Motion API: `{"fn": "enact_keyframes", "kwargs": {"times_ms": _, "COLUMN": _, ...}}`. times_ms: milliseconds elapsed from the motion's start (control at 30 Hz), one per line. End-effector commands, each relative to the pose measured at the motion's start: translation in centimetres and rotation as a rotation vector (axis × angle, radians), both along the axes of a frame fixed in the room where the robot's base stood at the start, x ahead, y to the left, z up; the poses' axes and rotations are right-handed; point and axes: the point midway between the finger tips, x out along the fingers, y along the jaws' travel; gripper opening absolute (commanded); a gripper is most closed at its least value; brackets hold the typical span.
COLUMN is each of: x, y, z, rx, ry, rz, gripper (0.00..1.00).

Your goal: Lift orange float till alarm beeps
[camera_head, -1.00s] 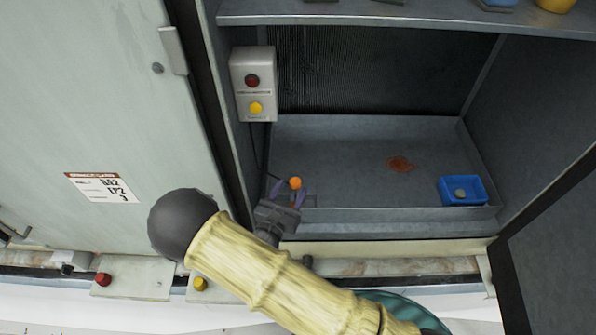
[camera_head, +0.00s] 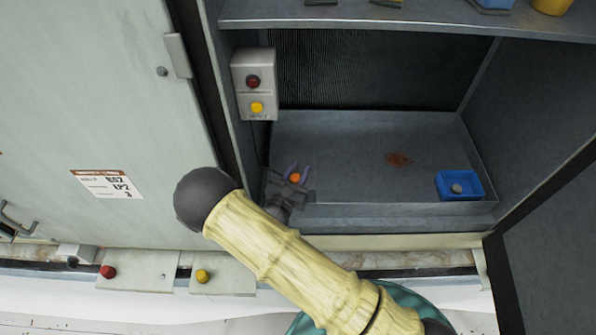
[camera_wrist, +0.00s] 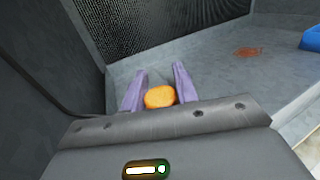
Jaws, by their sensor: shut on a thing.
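The orange float (camera_head: 295,178) is a small rounded piece at the left front of the grey metal pan (camera_head: 350,130). My gripper (camera_head: 298,172) is shut on it. In the wrist view the float (camera_wrist: 160,97) sits between the two purple fingers (camera_wrist: 160,85), close to the gripper's body. What lies under the float is hidden by my gripper. The alarm box (camera_head: 254,84) hangs on the cabinet's left wall, with a dark red lamp or button (camera_head: 253,81) above a yellow one (camera_head: 257,107). I cannot tell that the red one is lit.
A blue tray (camera_head: 443,187) with a round grey thing stands in the pan's right side, near a rusty stain (camera_head: 398,159). A shelf (camera_head: 400,20) crosses above. The cabinet's left wall is close beside my gripper. The pan's middle is clear.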

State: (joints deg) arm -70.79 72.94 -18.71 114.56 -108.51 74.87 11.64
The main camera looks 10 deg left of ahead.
Motion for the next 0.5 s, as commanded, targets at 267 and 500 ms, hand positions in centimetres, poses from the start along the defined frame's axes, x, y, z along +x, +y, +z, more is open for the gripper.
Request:
{"fn": "enact_keyframes", "kwargs": {"times_ms": 267, "x": 0.0, "y": 0.0, "z": 2.3, "rx": 0.001, "ry": 0.0, "rz": -0.001, "gripper": 0.0}}
{"fn": "enact_keyframes", "kwargs": {"times_ms": 500, "x": 0.0, "y": -0.1, "z": 2.4, "rx": -0.001, "ry": 0.001, "rz": -0.002, "gripper": 0.0}}
